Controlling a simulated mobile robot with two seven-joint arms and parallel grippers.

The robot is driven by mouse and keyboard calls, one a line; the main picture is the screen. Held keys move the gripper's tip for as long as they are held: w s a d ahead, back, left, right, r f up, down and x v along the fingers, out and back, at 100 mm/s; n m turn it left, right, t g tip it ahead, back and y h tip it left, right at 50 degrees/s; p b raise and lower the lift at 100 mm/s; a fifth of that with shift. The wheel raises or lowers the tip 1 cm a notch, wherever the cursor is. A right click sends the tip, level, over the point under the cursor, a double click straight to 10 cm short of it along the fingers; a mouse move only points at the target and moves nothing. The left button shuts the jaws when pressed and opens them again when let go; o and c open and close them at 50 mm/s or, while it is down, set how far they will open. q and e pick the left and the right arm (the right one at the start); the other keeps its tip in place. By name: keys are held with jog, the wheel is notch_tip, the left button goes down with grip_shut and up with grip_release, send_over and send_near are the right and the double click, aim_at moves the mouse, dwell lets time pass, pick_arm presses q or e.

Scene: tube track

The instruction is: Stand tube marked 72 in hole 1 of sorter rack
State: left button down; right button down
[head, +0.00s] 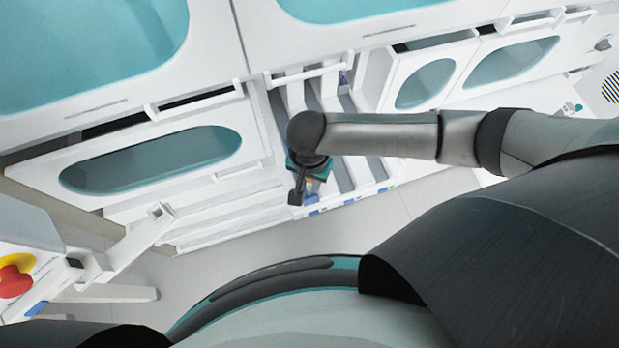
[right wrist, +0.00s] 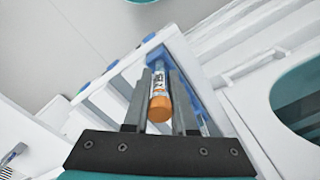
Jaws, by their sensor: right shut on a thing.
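My right gripper (head: 309,184) hangs over the white machine in the middle of the head view. In the right wrist view its two fingers (right wrist: 159,92) are shut on a tube (right wrist: 157,75). The tube has an orange cap (right wrist: 160,108), a clear body and a white label with dark marks too small to read surely. The cap points towards the wrist camera, and the far end is over or near a blue part (right wrist: 154,41); I cannot tell whether they touch. I cannot surely pick out the sorter rack or its hole 1. My left gripper is not in view.
A white frame with slots and blue tabs (right wrist: 85,88) lies beside the fingers. White cabinets with teal windows (head: 150,160) stand on both sides. A white arm-like bracket (head: 130,245) and a red button on yellow (head: 14,281) are at left. Grey floor (head: 215,240) is clear.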

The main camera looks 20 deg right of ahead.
jog(key=shift+f, duration=0.15)
jog(key=shift+f, duration=0.35)
jog(key=shift+f, duration=0.15)
dwell(0.3)
jog(key=c, duration=0.7)
grip_release()
jog(key=shift+o, duration=0.2)
notch_tip(320, 180, up, 15)
jog(key=p, duration=0.2)
jog(key=shift+p, duration=0.35)
